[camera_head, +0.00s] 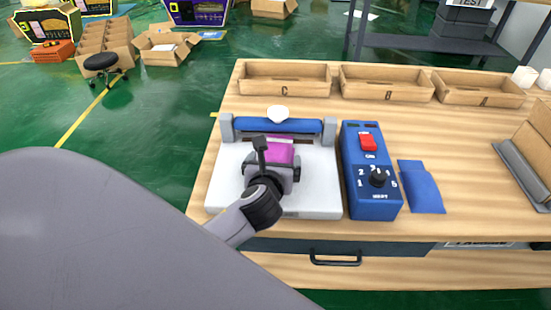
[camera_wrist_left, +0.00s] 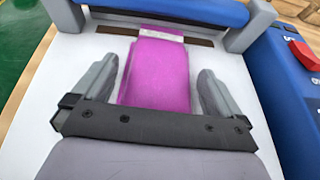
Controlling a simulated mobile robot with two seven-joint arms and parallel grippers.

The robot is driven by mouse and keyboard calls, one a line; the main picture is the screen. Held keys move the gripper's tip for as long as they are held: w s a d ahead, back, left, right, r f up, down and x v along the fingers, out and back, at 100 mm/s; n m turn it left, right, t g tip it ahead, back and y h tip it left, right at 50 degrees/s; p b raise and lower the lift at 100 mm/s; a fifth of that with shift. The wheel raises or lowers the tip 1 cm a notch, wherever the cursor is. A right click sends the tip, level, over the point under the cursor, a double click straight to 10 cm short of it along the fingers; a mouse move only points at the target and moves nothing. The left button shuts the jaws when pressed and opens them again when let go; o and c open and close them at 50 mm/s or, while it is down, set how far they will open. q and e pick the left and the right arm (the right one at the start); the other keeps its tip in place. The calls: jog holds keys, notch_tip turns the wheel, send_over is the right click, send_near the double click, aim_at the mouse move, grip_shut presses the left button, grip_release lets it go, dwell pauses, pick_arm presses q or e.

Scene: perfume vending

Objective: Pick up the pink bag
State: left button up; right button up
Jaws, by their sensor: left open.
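The pink bag (camera_head: 283,151) lies on the white bed of a heat sealer (camera_head: 317,190), its far end at the sealing strip under the blue bar (camera_head: 303,125). In the left wrist view the bag (camera_wrist_left: 158,78) lies between the two fingers, with a pale band across its far end. My left gripper (camera_head: 277,160) is over the bag in the head view and hides its near part. In the wrist view the left gripper (camera_wrist_left: 156,85) is open, with a finger on each side of the bag and gaps showing. My right gripper is not in view.
A blue control box (camera_head: 371,190) with a red switch and black dial stands right of the sealer. A flat blue bag (camera_head: 421,187) lies beside it. Wooden trays (camera_head: 285,95) line the table's back edge. Bare tabletop (camera_head: 455,150) lies to the right.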

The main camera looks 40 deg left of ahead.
pick_arm(q)
jog(key=shift+w+a+f, duration=0.15)
jog(key=shift+w+a, duration=0.05)
jog(key=shift+w, duration=0.15)
jog(key=c, duration=0.9)
